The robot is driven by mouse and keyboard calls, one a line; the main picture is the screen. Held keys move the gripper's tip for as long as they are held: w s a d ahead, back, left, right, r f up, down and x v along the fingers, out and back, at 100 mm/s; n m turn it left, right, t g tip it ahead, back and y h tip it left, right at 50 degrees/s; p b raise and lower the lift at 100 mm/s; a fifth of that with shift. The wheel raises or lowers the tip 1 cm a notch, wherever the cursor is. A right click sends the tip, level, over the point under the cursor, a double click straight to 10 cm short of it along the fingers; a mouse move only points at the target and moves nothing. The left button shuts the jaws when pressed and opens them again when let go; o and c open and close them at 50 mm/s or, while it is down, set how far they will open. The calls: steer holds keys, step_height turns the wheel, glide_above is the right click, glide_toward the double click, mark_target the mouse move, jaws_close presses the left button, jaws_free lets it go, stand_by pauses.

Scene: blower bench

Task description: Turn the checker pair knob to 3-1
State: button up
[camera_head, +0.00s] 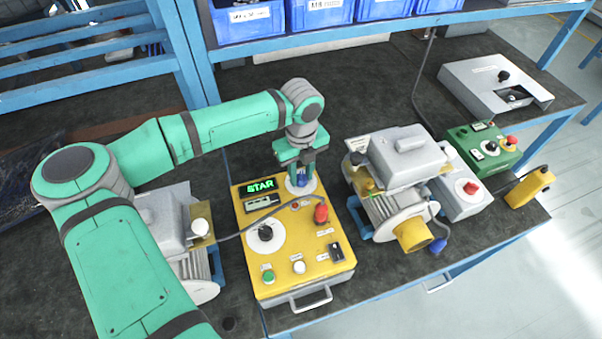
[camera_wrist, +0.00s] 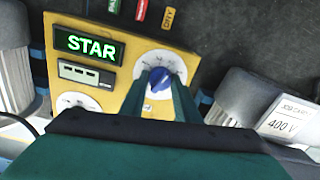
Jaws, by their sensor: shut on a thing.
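The yellow checker box (camera_head: 290,265) stands on the dark bench with a lit green display reading STAR (camera_head: 261,185). A blue knob (camera_wrist: 160,78) sits on a white round dial (camera_head: 314,188) at the box's upper right in the head view. My gripper (camera_head: 298,178) reaches down onto this dial. In the wrist view its two teal fingers (camera_wrist: 161,90) stand on either side of the blue knob, shut on it. The dial's marks are partly hidden and too small to read, so the setting cannot be told. A black knob (camera_head: 266,233) sits on a second white dial.
A grey blower motor (camera_head: 398,205) with a yellow outlet stands close right of the checker, and another (camera_head: 170,225) close left, partly behind my arm. Blue bins (camera_head: 247,20) line the shelf behind.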

mark_target(301, 175)
steer(key=m, duration=0.3)
steer(key=shift+m, duration=2.2)
steer(key=o, duration=1)
steer(key=shift+o, duration=0.2)
step_height(301, 175, up, 11)
